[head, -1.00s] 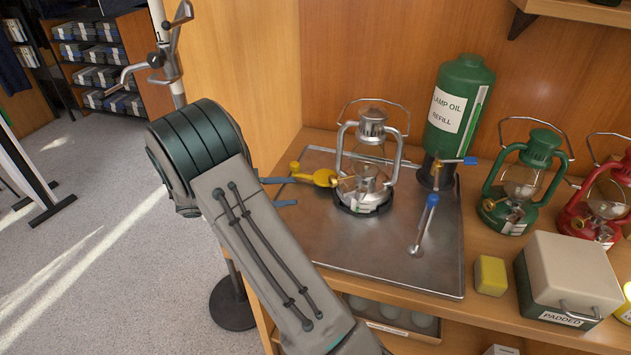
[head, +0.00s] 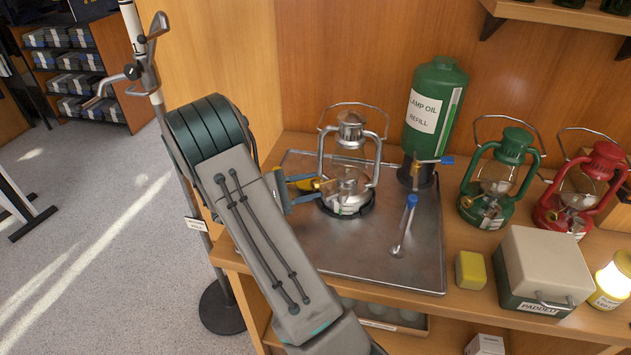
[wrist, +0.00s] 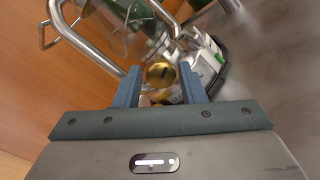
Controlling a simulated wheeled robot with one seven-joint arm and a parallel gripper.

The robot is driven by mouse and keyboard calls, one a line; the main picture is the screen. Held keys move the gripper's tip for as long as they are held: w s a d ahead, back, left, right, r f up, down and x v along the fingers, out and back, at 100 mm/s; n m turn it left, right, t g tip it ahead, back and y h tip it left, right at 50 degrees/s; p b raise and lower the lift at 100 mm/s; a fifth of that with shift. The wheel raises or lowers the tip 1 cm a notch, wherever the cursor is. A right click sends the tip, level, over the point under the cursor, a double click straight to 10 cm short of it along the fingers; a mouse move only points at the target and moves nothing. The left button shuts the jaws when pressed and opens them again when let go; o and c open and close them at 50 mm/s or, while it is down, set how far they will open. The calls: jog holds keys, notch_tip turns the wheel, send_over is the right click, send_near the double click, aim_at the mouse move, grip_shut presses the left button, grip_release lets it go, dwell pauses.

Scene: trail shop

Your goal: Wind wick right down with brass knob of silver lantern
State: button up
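The silver lantern (head: 381,150) stands upright on the metal tray, with a glass globe and a raised wire handle. Its round brass knob (wrist: 160,74) shows in the wrist view, between and just beyond my fingertips. My gripper (wrist: 159,72) is open, one blue finger on each side of the knob, with a visible gap to each. In the head view my gripper (head: 312,190) reaches in at the lantern's left side. There the knob is hard to make out among the fingers and a yellow object (head: 304,184) of unclear shape.
To the right are green (head: 503,180) and red (head: 585,190) lanterns, a yellow block (head: 470,270) and a padded box (head: 545,275).

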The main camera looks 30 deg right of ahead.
jog(key=shift+s+d, duration=0.2)
jog(key=shift+d, duration=0.45)
